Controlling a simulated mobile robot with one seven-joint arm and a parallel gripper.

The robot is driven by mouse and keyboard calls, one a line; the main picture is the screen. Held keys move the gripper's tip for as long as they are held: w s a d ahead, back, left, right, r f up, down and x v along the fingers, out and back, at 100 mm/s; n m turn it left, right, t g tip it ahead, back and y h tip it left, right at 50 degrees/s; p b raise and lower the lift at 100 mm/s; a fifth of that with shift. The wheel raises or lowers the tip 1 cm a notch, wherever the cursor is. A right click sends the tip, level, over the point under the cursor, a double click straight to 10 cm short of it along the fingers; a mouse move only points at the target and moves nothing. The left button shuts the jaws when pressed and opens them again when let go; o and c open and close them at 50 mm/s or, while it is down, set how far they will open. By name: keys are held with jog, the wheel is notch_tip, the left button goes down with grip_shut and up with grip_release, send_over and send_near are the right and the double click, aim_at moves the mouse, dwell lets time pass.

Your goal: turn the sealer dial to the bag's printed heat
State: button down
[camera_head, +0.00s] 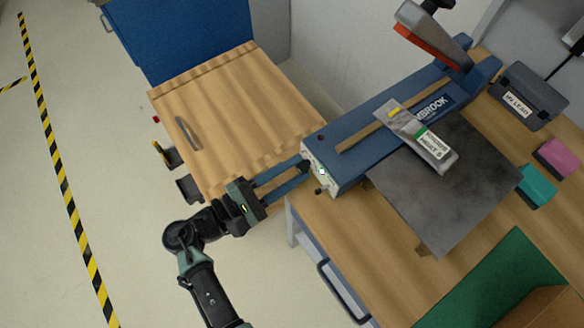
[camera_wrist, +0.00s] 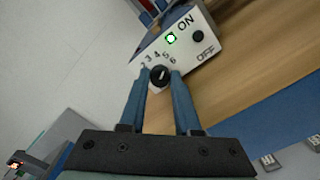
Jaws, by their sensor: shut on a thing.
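The blue sealer (camera_head: 362,124) stands on the wooden bench with its white end panel facing my arm. My gripper (camera_head: 306,168) reaches that panel from the left. In the wrist view, my gripper (camera_wrist: 161,78) is shut on the black dial (camera_wrist: 160,75), one blue finger on each side. The dial's white mark slants up and right, toward the 5 and 6 end of the printed scale; the exact number is unclear. A silver bag (camera_head: 419,137) lies across the sealer with a white label (camera_head: 433,146), whose print is too small to read surely.
The panel has a lit green light (camera_wrist: 171,39) by ON and a black knob (camera_wrist: 198,37) by OFF. A grey plate (camera_head: 430,190) lies before the sealer. Pink (camera_head: 556,157) and teal (camera_head: 537,185) blocks sit at right. A wooden-topped cart (camera_head: 235,105) stands behind my gripper.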

jog(key=c, duration=0.6)
grip_release()
jog(key=shift+a, duration=0.1)
jog(key=b+v, duration=0.2)
jog(key=v, duration=1.1)
